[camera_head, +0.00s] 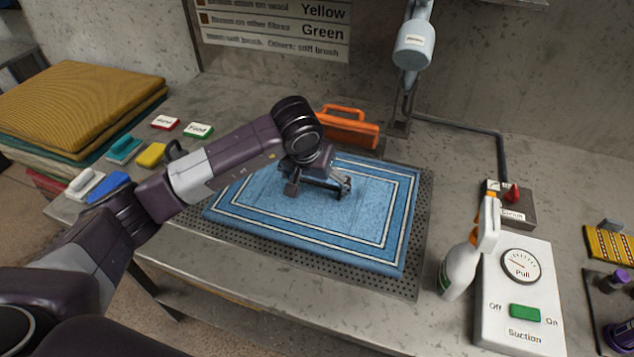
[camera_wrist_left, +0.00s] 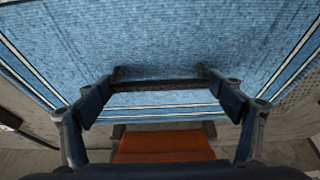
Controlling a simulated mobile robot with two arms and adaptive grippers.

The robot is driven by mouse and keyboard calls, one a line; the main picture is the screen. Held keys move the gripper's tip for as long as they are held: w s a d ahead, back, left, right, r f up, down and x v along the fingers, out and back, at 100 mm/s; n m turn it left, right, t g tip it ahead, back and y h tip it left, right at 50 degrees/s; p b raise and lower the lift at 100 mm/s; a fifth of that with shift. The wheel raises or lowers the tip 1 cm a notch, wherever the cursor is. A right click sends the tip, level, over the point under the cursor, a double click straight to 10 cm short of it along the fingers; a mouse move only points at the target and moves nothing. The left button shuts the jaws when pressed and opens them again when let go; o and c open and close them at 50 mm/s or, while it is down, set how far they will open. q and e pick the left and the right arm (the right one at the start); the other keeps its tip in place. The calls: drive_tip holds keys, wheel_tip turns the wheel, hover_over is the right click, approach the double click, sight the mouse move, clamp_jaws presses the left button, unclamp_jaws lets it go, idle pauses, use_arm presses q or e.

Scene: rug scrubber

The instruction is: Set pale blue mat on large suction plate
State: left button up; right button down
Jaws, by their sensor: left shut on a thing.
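The pale blue mat (camera_head: 320,236), with white and dark border lines, lies spread over the large suction plate (camera_head: 425,215), a dark perforated plate. Bare plate shows along the mat's right and front edges. The mat looks flat, though the arm hides part of its far left. In the left wrist view the mat (camera_wrist_left: 170,35) fills the upper part, with a dark bar (camera_wrist_left: 158,85) between the fingers. My right gripper is not in view.
An orange tool (camera_head: 345,127) stands just behind the mat. A spray bottle (camera_head: 460,268) and the suction panel (camera_head: 520,300) with a green switch stand at right. Brushes (camera_head: 122,150) and folded mats (camera_head: 75,100) are at left. A grey lamp-like fixture (camera_head: 414,45) hangs behind.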

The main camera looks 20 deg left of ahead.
use_arm(q)
drive_tip(key=o, duration=1.5)
drive_tip(key=v, duration=1.2)
drive_tip(key=shift+b, duration=0.3)
drive_tip(key=shift+r, duration=0.15)
